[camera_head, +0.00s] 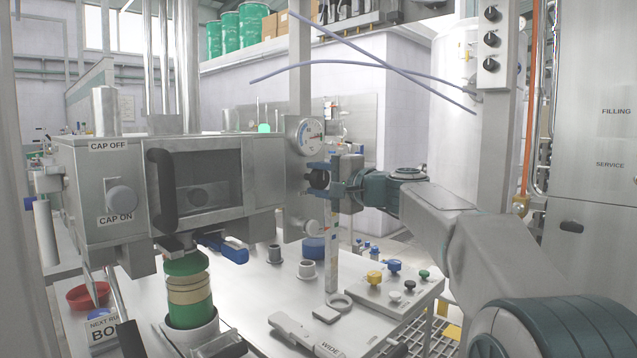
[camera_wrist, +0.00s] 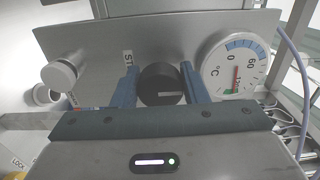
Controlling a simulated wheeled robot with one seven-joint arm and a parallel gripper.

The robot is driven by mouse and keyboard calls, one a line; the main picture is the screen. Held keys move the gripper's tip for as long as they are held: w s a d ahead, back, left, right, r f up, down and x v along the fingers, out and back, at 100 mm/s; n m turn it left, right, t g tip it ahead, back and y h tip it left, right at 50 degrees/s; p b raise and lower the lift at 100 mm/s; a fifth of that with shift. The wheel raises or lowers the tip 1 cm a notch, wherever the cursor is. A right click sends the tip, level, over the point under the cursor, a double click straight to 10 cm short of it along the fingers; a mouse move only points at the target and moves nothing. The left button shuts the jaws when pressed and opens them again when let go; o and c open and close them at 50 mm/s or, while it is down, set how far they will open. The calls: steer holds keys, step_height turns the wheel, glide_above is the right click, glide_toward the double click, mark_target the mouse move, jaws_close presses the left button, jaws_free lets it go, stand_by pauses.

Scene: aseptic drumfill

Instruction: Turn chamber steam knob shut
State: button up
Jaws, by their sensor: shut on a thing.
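The steam knob (camera_wrist: 160,80) is a round black knob on a grey metal panel. In the wrist view its pale pointer line lies nearly level, from its middle toward the right. A label that starts with "ST" (camera_wrist: 128,59) is partly hidden behind the left finger. My gripper (camera_wrist: 159,86) has one blue finger on each side of the knob and is shut on it. In the head view my gripper (camera_head: 322,179) reaches from the right to the panel beside the chamber (camera_head: 196,185), around the dark knob (camera_head: 317,179).
A round temperature gauge (camera_wrist: 235,66) sits close to the right finger; it also shows above my gripper in the head view (camera_head: 306,135). A silver knob (camera_wrist: 60,75) is at left.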

steer(key=o, duration=0.9)
steer(key=shift+o, duration=0.2)
steer(key=v, duration=1.4)
steer(key=shift+a, duration=0.1)
